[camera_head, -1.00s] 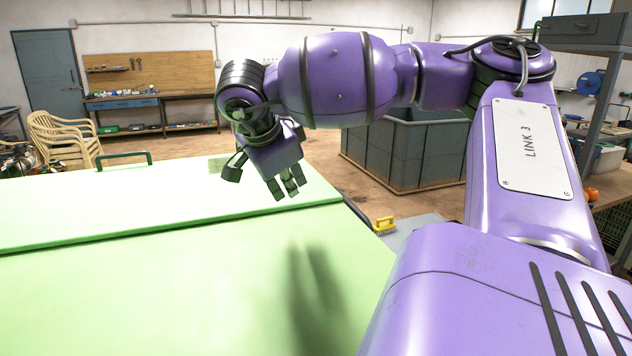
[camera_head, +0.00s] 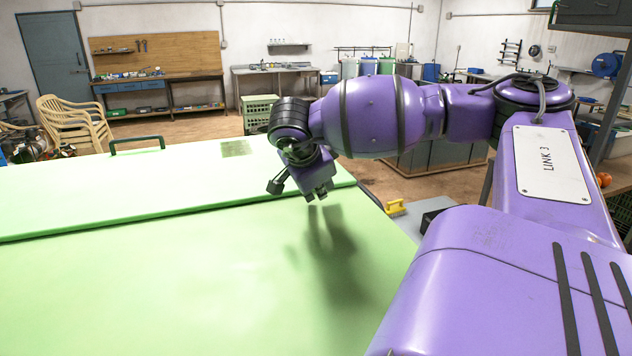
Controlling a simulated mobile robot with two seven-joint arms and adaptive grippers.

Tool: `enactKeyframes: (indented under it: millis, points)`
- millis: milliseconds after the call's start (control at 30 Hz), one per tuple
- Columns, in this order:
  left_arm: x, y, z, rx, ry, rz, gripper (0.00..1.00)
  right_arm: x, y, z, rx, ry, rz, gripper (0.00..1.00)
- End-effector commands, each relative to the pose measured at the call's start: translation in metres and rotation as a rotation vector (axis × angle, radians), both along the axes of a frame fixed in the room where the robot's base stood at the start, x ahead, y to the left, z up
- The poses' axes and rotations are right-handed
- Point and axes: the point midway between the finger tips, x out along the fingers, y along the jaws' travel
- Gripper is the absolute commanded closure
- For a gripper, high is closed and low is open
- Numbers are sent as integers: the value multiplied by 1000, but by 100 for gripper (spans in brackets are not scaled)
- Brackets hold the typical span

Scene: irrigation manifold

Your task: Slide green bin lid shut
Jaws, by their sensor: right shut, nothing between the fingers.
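The green bin's top fills the lower left. A raised pale green panel, likely the lid (camera_head: 110,195), lies over its far part, and its near edge runs across the top. A dark green bar handle (camera_head: 137,144) stands on the panel's far side. A lower, flat green surface (camera_head: 150,290) lies nearer to me. My right gripper (camera_head: 318,196) is shut and empty, pointing down near the right end of the panel's edge. Its shadow falls on the lower surface, and I cannot tell whether it touches anything. My left gripper is out of view.
A yellow brush (camera_head: 395,207) lies on a grey surface beyond the bin's right side. A grey container (camera_head: 440,158) stands behind my right arm. Cream chairs (camera_head: 75,122), a green crate (camera_head: 260,112) and workbenches (camera_head: 160,90) stand farther back.

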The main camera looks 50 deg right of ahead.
Motion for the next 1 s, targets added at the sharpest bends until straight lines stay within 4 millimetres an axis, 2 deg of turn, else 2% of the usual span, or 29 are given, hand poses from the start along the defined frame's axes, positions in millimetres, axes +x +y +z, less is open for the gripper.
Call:
enactKeyframes:
  millis: [33,200,667,867,1000]
  points:
    - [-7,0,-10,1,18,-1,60,11,-4,-4,1,0,-1,100]
    - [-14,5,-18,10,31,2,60,26,-14,-4,1,2,0,100]
    - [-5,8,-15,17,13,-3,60,31,-18,1,-2,-2,1,100]
    - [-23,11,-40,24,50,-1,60,51,-32,-8,-4,11,-2,100]
    - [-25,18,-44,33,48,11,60,59,-37,-4,-1,4,1,100]
